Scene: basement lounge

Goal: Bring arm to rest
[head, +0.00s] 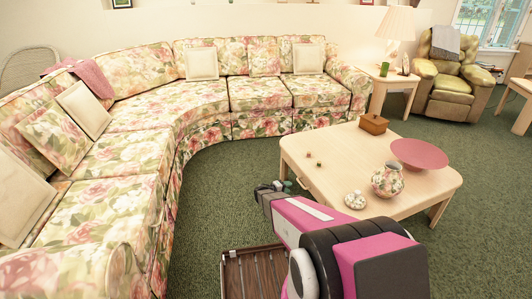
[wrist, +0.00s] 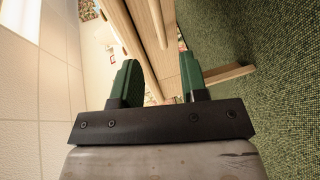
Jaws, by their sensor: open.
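My gripper (wrist: 157,82) is open and empty in the wrist view, with two green fingers apart. Beyond the fingers the wrist view shows a light wooden edge and leg of a table (wrist: 232,74), tilted in the picture. In the head view my pink and black arm reaches forward from the bottom, and its end is at the left side of the light wooden coffee table (head: 345,160). The fingers are small and partly hidden there. I cannot tell whether they touch the table.
On the table are a wooden box (head: 373,124), a pink bowl (head: 419,154), a floral vase (head: 388,181) and a small pot (head: 355,200). A curved floral sofa (head: 240,96) lies left and behind. Green carpet (head: 215,195) is clear between. An armchair (head: 452,80) stands back right.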

